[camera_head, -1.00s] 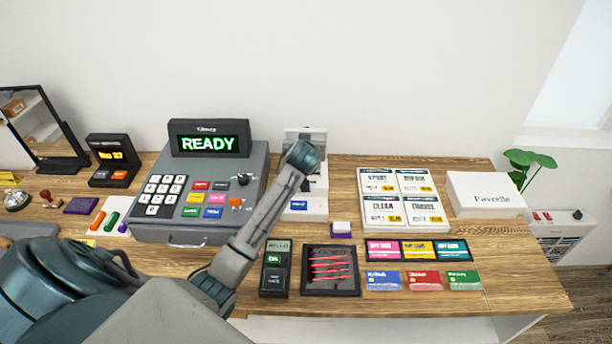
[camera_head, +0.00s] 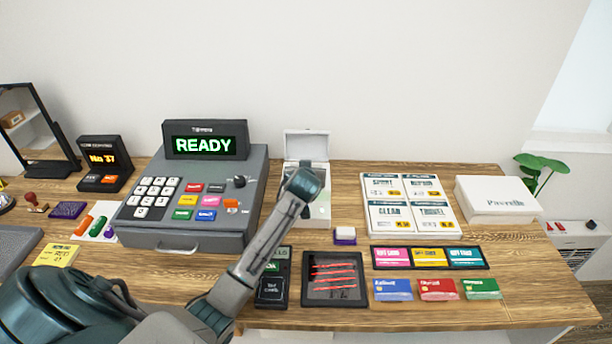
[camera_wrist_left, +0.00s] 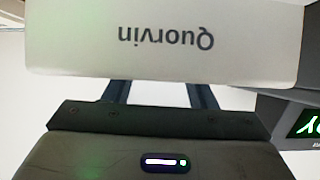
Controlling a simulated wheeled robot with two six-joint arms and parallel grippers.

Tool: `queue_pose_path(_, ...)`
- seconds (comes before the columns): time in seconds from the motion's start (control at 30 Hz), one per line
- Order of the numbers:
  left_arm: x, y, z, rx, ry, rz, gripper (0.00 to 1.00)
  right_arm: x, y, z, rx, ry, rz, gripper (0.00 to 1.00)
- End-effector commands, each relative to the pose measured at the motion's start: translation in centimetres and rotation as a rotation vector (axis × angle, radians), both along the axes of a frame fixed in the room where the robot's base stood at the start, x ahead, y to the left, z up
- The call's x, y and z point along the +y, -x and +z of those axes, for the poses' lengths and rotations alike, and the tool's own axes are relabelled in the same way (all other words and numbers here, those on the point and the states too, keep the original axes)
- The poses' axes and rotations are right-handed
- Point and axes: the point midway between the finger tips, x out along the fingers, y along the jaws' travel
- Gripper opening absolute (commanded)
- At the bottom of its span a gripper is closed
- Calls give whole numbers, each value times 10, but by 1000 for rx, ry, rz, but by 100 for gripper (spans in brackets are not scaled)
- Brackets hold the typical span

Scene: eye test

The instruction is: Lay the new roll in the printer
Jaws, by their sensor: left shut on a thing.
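The white printer (camera_head: 320,209) stands on the counter right of the cash register, its lid (camera_head: 306,146) raised upright at the back. My left gripper (camera_head: 304,212) points down at the printer from above, largely hidden by my own wrist. In the left wrist view a white panel (camera_wrist_left: 165,62) marked "Quorvin", upside down, covers the fingertips; it looks like the printer's front. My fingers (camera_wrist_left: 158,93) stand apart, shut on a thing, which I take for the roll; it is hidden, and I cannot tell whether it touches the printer. My right gripper is out of view.
The cash register (camera_head: 196,225) reading READY stands close left of the printer. A card terminal (camera_head: 272,290) and a dark tray (camera_head: 335,297) lie in front.

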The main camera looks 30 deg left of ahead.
Motion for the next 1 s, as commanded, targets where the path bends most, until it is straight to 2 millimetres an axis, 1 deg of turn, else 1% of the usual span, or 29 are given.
queue_pose_path(0.2, 0, 0, -3, 0, 0, 0, 20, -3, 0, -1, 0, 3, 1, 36)
queue_pose_path(0.23, 0, 0, -3, 0, 0, 0, 53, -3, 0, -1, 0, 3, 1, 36)
queue_pose_path(0.27, 0, 0, -3, 0, 0, 0, 59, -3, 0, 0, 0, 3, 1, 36)
queue_pose_path(0.3, 0, 0, -3, 0, 0, 0, 60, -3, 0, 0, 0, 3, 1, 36)
queue_pose_path(0.53, 0, 0, -2, 0, 0, 0, 60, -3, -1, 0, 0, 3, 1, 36)
queue_pose_path(0.67, -1, 2, 2, -1, 0, -1, 60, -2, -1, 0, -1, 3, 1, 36)
queue_pose_path(0.77, -7, 10, 6, -2, -1, -1, 60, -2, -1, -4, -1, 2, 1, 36)
queue_pose_path(0.87, -14, 23, 14, -4, 0, -1, 60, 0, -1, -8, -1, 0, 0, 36)
queue_pose_path(1.0, -28, 45, 28, -4, 1, -2, 60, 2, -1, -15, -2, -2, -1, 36)
